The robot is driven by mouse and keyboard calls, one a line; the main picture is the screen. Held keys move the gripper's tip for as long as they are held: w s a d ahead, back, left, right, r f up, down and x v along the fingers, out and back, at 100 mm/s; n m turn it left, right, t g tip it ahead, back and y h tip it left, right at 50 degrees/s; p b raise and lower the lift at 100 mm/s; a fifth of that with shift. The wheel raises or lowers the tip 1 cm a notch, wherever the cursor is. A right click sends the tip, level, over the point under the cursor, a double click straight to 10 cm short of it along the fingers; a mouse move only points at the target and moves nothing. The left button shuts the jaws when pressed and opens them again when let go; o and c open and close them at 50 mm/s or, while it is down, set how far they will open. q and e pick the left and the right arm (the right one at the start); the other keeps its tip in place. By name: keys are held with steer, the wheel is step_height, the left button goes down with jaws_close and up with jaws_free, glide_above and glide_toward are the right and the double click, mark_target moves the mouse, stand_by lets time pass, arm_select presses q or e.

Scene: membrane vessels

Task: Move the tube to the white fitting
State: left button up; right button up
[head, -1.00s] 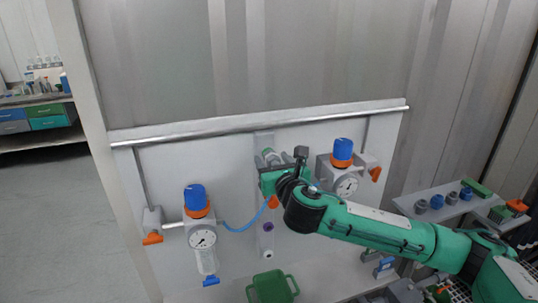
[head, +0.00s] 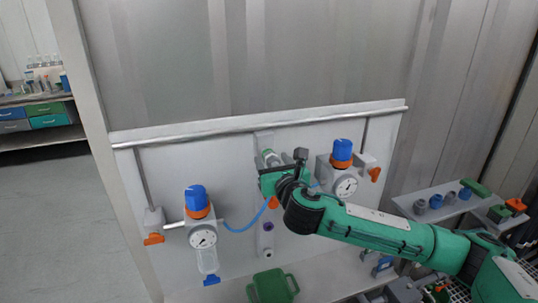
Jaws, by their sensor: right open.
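The blue tube (head: 244,228) runs from the left regulator (head: 203,236) in a low curve to an orange end piece (head: 273,202) at the grey vertical strip on the panel. My right gripper (head: 269,184) is open in front of that strip, just above the orange end piece. Its jaws are small and partly hidden by my wrist, and I cannot tell if they touch the tube. A white fitting (head: 268,254) sits low on the strip, below a purple fitting (head: 267,227). My left gripper is out of view.
A second regulator with a blue cap (head: 342,150) and gauge stands right of the gripper, close to my forearm. A green tray (head: 272,287) lies below the panel. A shelf (head: 448,208) with grey and blue parts is at the right. A metal rail crosses above.

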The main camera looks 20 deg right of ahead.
jaws_close()
steer(key=shift+s+f, duration=0.1)
steer(key=shift+s, duration=0.05)
steer(key=shift+s, duration=0.95)
steer(key=shift+s+d+p, duration=0.1)
steer(key=shift+s+p, duration=0.55)
steer(key=shift+s, duration=1.25)
